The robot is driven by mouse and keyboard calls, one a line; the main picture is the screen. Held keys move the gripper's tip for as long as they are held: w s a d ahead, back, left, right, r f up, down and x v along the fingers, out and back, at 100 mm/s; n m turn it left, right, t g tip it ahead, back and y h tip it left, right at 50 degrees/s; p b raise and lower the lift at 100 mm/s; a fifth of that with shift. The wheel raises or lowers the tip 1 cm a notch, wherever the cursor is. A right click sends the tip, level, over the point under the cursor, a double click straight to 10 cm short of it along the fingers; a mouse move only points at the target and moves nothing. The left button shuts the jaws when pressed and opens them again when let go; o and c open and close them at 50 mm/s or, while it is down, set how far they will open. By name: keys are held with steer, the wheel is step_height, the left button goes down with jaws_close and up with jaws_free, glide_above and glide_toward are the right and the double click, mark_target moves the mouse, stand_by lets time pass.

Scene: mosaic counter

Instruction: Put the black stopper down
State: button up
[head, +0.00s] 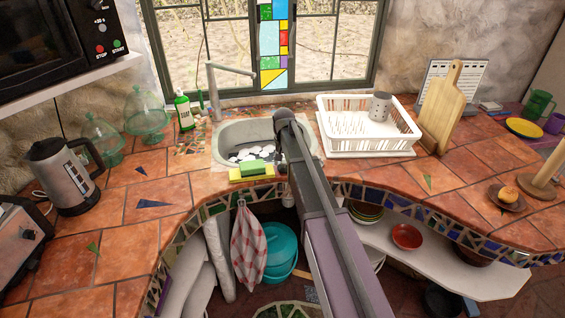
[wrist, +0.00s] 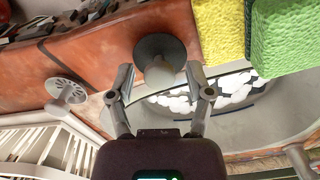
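The black stopper (wrist: 152,48), a dark round disc with a pale knob, shows in the wrist view by the terracotta counter (wrist: 100,45) beside the sink. Its knob is toward me. I cannot tell for sure whether the disc rests flat on the tiles or is just above them. My gripper (wrist: 160,74) is open, with one finger on each side of the knob and a visible gap on both sides. In the head view my arm covers this spot, and neither stopper nor gripper can be made out there.
A pale strainer (wrist: 66,90) with holes lies near the stopper. Yellow and green sponges (head: 251,172) lie at the sink's front edge. The sink (head: 230,135) holds white pebbles. A white dish rack (head: 368,148) stands right of it. Counter left of the sink has free room.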

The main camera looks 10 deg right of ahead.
mark_target(284, 161)
steer(key=shift+r, duration=0.1)
stand_by(0.3)
step_height(284, 161, up, 12)
steer(key=p, duration=1.2)
stand_by(0.7)
steer(key=s+d+n, duration=0.1)
steer(key=s+n, duration=0.2)
steer(key=s, duration=2.6)
steer(key=shift+s+n, duration=0.15)
steer(key=shift+n, duration=0.15)
step_height(284, 161, down, 3)
steer(key=b, duration=0.2)
steer(key=shift+b, duration=0.35)
